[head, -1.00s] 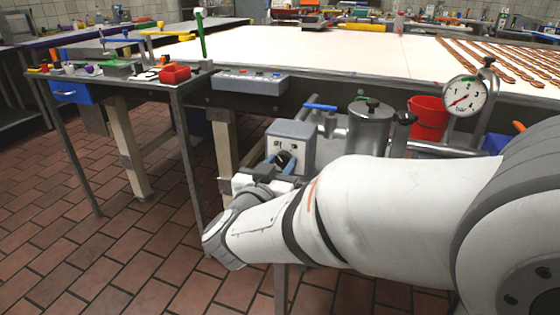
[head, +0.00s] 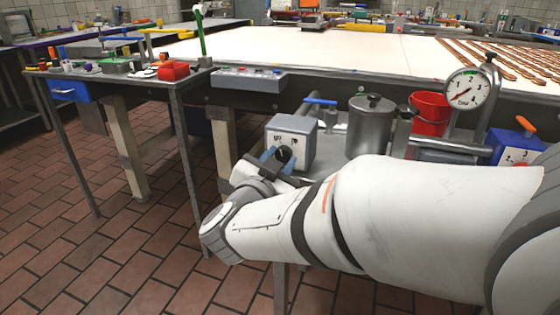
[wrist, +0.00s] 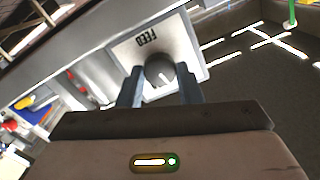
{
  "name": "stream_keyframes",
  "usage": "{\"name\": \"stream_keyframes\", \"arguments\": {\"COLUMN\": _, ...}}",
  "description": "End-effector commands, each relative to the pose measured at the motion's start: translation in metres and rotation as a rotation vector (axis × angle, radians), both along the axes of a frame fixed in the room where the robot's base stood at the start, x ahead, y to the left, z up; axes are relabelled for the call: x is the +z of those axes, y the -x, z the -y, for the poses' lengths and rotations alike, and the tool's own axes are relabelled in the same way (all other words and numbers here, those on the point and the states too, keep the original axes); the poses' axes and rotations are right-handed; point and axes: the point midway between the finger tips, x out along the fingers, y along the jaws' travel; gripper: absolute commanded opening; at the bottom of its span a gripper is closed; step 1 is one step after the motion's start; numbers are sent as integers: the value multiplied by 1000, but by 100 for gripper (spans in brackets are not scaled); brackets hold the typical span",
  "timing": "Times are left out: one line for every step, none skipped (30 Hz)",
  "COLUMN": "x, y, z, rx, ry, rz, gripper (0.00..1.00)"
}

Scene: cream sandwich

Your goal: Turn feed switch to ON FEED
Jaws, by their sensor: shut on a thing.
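The feed switch is a dark round knob (head: 284,154) on the front of a grey box (head: 292,127). In the wrist view the knob (wrist: 159,70) sits on a white plate (wrist: 180,48) marked FEED, with a pale pointer line on its face. My gripper (head: 276,158) is at the knob, its blue-grey fingers on either side of it. In the wrist view my gripper (wrist: 160,86) is shut on the knob. The other plate markings are too small or hidden to read.
A metal pot (head: 369,126), a red bucket (head: 430,112) and a dial gauge (head: 466,90) stand right of the box. A blue-handled valve (head: 320,101) is behind it. A small cluttered table (head: 190,80) stands left. The tiled floor is open at left.

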Motion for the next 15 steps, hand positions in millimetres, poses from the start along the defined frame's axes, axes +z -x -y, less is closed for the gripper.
{"name": "stream_keyframes", "arguments": {"x": -3, "y": 0, "z": 0, "rx": -1, "ry": -42, "rz": 15, "gripper": 9}}
{"name": "stream_keyframes", "arguments": {"x": -3, "y": 0, "z": 0, "rx": -1, "ry": -70, "rz": 25, "gripper": 9}}
{"name": "stream_keyframes", "arguments": {"x": -3, "y": 0, "z": 0, "rx": -1, "ry": -106, "rz": 38, "gripper": 9}}
{"name": "stream_keyframes", "arguments": {"x": -3, "y": 0, "z": 0, "rx": -1, "ry": -134, "rz": 48, "gripper": 9}}
{"name": "stream_keyframes", "arguments": {"x": -4, "y": 0, "z": 0, "rx": -1, "ry": -159, "rz": 57, "gripper": 9}}
{"name": "stream_keyframes", "arguments": {"x": -4, "y": 0, "z": 0, "rx": -2, "ry": -195, "rz": 70, "gripper": 9}}
{"name": "stream_keyframes", "arguments": {"x": -4, "y": 0, "z": 1, "rx": -2, "ry": -222, "rz": 80, "gripper": 9}}
{"name": "stream_keyframes", "arguments": {"x": -4, "y": 0, "z": 1, "rx": -2, "ry": -249, "rz": 90, "gripper": 9}}
{"name": "stream_keyframes", "arguments": {"x": -4, "y": 0, "z": 1, "rx": -1, "ry": -285, "rz": 104, "gripper": 9}}
{"name": "stream_keyframes", "arguments": {"x": -4, "y": 0, "z": 1, "rx": -1, "ry": -311, "rz": 113, "gripper": 9}}
{"name": "stream_keyframes", "arguments": {"x": -4, "y": 0, "z": 1, "rx": -1, "ry": -338, "rz": 123, "gripper": 9}}
{"name": "stream_keyframes", "arguments": {"x": -4, "y": 0, "z": 0, "rx": -1, "ry": -373, "rz": 136, "gripper": 9}}
{"name": "stream_keyframes", "arguments": {"x": -4, "y": 0, "z": 0, "rx": -1, "ry": -398, "rz": 145, "gripper": 9}}
{"name": "stream_keyframes", "arguments": {"x": -4, "y": 0, "z": 0, "rx": -1, "ry": -424, "rz": 153, "gripper": 9}}
{"name": "stream_keyframes", "arguments": {"x": -4, "y": 0, "z": 0, "rx": -1, "ry": -457, "rz": 165, "gripper": 9}}
